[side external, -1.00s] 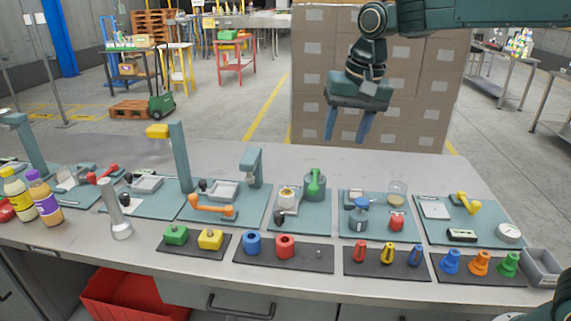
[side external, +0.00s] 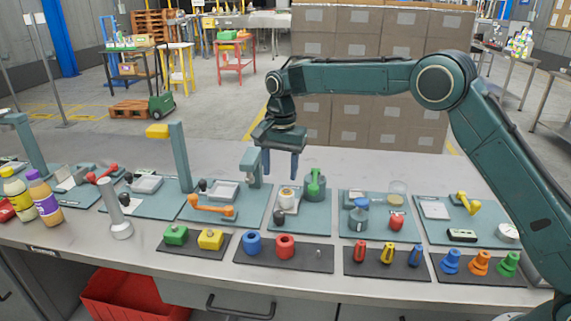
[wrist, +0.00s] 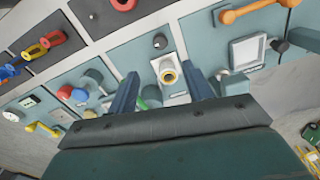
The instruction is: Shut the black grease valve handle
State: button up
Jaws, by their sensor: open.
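A black handle (side external: 279,217), likely the grease valve's, stands at the front of a teal plate, just before a white and brass cup (side external: 287,199). In the wrist view the black handle (wrist: 160,41) shows as a rounded knob beyond the cup (wrist: 167,72). Its exact turn position is too small to tell. My gripper (side external: 280,170) points down, open and empty, above and behind the cup, apart from everything. In the wrist view my gripper's fingers (wrist: 162,72) straddle the line to the cup, with the handle further out.
A green-handled teal cylinder (side external: 315,186) stands right of the cup, and a teal post (side external: 252,168) stands left, close to my gripper. An orange handle (side external: 212,209) is further left. A dark tray with blue and red rings (side external: 285,247) lies in front.

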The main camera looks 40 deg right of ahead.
aim_at(279, 213)
jog(key=shift+f, duration=0.15)
jog(key=shift+w+a+f, duration=0.1)
jog(key=shift+w+f, duration=0.05)
jog(key=shift+f, duration=6.65)
jog(key=c, duration=1)
